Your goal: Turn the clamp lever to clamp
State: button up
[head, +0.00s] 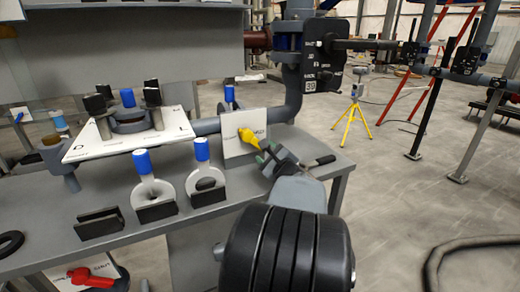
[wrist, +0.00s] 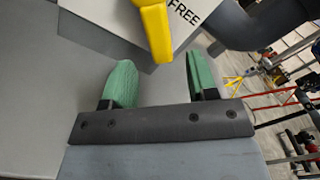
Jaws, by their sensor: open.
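A yellow lever (head: 247,137) sticks out of a white box (head: 236,152) on the grey bench. In the wrist view the lever (wrist: 156,30) points down the picture, and the word FREE shows on the white box (wrist: 188,14) to its right. My gripper (head: 266,157) is in front of the lever, close to its free end. In the wrist view its two green fingertips (wrist: 160,78) are apart with nothing between them. The lever's end lies just beyond the gap, nearer the middle than either finger. The lever's pivot is out of the wrist view.
A white plate (head: 120,143) with black posts and two blue-topped rings (head: 151,184) stand left on the bench (head: 230,215). A grey pipe (head: 285,112) runs behind the box. A red lever (head: 92,278) sits low at left. Open floor lies right of the bench.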

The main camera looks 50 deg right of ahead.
aim_at(253, 141)
jog(key=shift+x, duration=2.8)
grip_shut()
